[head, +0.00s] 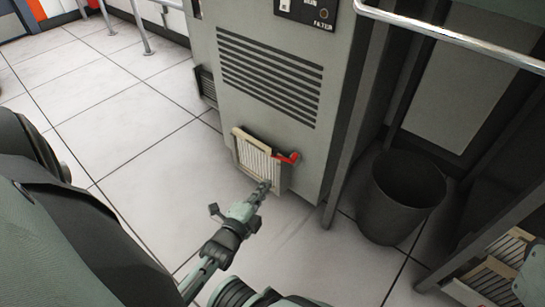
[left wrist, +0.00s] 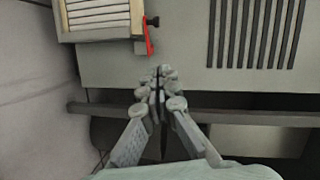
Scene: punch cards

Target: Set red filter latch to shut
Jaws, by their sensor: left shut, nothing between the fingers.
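The red filter latch (head: 288,158) sits at the right edge of a cream-framed, slatted filter (head: 256,158) low on the grey cabinet. In the head view its red handle sticks out to the right of the frame. In the left wrist view the red latch (left wrist: 149,38) hangs beside the filter (left wrist: 98,18), next to a dark knob (left wrist: 152,22). My left gripper (head: 266,185) is shut and empty, just below the latch and apart from it in the left wrist view (left wrist: 157,72). My right gripper is not in view.
The grey cabinet (head: 265,40) has dark vent slats above the filter. A dark waste bin (head: 400,195) stands to the right, beyond a cabinet post. A metal rail (head: 450,35) crosses the upper right. Tiled floor (head: 120,120) is clear to the left.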

